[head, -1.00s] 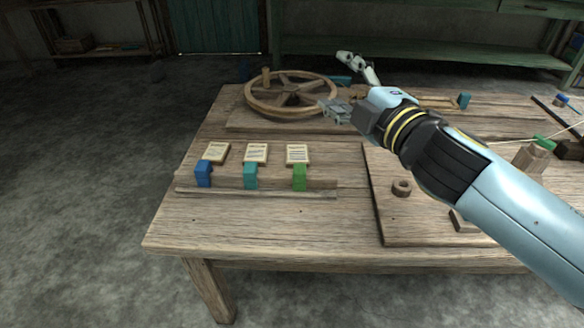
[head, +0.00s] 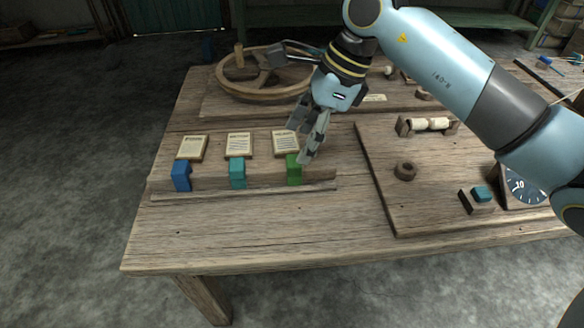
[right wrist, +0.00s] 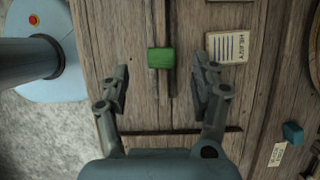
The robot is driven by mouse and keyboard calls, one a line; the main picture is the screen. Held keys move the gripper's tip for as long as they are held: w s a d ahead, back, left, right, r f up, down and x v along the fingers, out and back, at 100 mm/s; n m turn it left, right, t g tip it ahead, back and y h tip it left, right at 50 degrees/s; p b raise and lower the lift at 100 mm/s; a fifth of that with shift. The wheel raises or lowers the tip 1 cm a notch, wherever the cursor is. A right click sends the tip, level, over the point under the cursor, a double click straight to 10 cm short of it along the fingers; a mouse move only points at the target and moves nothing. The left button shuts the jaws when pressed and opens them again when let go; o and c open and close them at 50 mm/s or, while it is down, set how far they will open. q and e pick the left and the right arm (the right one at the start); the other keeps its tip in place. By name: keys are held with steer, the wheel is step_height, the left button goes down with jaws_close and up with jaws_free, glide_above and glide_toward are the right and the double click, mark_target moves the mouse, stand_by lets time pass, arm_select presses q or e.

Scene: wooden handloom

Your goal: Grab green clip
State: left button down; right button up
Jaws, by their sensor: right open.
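The green clip (head: 294,169) sits on the wooden rail at the front of the table, the rightmost of three clips. My right gripper (head: 304,140) is open just above and behind it, with the fingers pointing down. In the right wrist view the green clip (right wrist: 161,58) lies ahead of the fingertips, between their lines. The open right gripper (right wrist: 161,85) has one finger on each side and holds nothing. A gap shows between the clip and both fingers in that view. My left gripper is not in view.
A teal clip (head: 237,173) and a blue clip (head: 181,176) stand on the same rail to the left. Paper cards, one a card marked HEAVY (right wrist: 228,48), lie behind them. A wooden wheel (head: 262,75) is farther back.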

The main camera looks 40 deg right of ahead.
mark_target(295, 160)
steer(key=shift+w+a+f, duration=0.15)
steer(key=shift+a+f, duration=0.05)
steer(key=shift+f, duration=0.4)
steer(key=shift+a+f, duration=0.1)
steer(key=shift+f, duration=0.35)
steer(key=x, duration=0.1)
steer(key=b+x, duration=0.2)
steer(key=x, duration=0.1)
steer(key=shift+d+f, duration=0.1)
steer(key=shift+d, duration=0.25)
steer(key=shift+a+f, duration=0.1)
steer(key=shift+f, duration=0.25)
steer(key=shift+r, duration=0.1)
steer(key=shift+c, duration=0.6)
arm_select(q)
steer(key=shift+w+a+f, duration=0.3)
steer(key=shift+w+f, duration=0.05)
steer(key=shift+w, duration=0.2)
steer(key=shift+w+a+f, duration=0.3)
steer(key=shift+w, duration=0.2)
arm_select(e)
steer(key=c, duration=0.7)
